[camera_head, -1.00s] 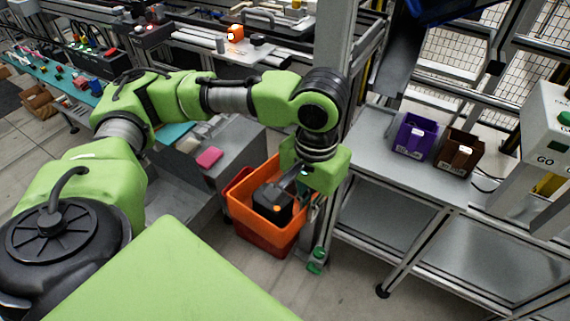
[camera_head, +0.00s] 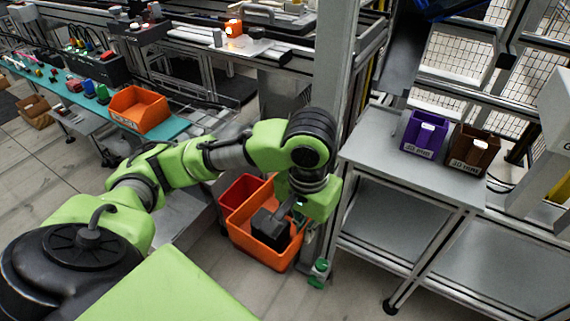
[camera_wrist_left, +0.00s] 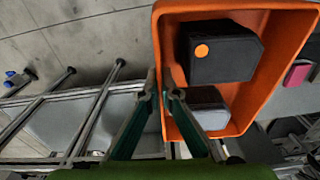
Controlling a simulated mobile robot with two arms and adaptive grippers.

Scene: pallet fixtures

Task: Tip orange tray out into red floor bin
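My left gripper (camera_head: 302,212) comes down over the right side of an orange tray (camera_head: 236,231). In the left wrist view its two fingers (camera_wrist_left: 160,97) straddle the side wall of the tray (camera_wrist_left: 282,60) and look closed on it. The tray looks roughly upright. It holds a black box with an orange dot (camera_wrist_left: 222,62), and a second dark item (camera_wrist_left: 210,108) beside that. A red bin (camera_head: 238,189) stands low, behind and left of the tray, partly hidden by it. Whether the tray touches the floor or hangs is unclear. My right gripper is not in view.
Another orange tray (camera_head: 138,108) stands on the teal bench at left. A grey metal table (camera_head: 375,150) at right carries a purple bin (camera_head: 424,133) and a brown bin (camera_head: 472,150). A vertical post stands close behind my left gripper. Open floor lies in front of the tray.

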